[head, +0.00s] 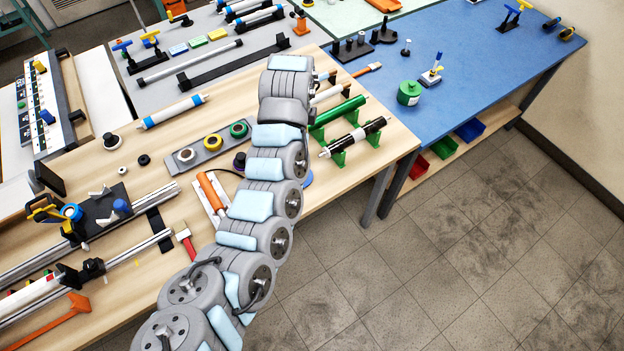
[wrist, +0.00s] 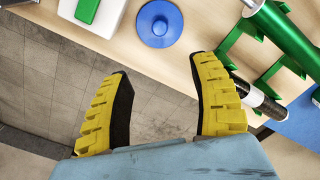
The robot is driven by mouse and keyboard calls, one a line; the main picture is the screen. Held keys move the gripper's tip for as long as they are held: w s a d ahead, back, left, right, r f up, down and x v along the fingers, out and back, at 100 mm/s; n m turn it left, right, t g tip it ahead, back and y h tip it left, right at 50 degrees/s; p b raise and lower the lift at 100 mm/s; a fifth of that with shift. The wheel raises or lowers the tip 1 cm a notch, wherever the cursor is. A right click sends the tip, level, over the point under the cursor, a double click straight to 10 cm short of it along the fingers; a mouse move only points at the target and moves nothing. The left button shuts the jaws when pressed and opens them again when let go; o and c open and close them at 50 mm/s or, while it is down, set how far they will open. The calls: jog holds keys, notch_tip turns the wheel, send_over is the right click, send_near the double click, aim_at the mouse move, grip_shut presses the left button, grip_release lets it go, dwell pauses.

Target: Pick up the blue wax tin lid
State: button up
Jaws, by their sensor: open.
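The blue lid (wrist: 160,22), a round disc with a raised knob, lies on the wooden table near its edge in the wrist view. In the head view a sliver of blue (head: 308,178) shows beside my arm and may be the same lid; the arm hides the rest. My gripper (wrist: 160,66) has two yellow, ribbed fingers with dark pads, spread wide apart with nothing between them. In the wrist view the lid is just beyond the fingertips, roughly centred on the gap, and not touched. The head view does not show the fingers clearly.
Green stands (head: 340,157) carry a green tube (head: 338,111) and a black-and-white tube (head: 355,137) close to the right finger. A white block with a green top (wrist: 95,14) stands left of the lid. Tiled floor (wrist: 50,75) lies beyond the table edge.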

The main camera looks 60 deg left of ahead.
notch_tip(320, 180, down, 12)
jog(key=shift+r, duration=0.1)
jog(key=shift+s+a+f, duration=0.1)
jog(key=shift+f, duration=0.45)
jog(key=shift+s+a+f, duration=0.1)
jog(key=shift+f, duration=0.4)
jog(key=shift+f+b, duration=0.55)
jog(key=shift+f, duration=1.2)
jog(key=c, duration=1)
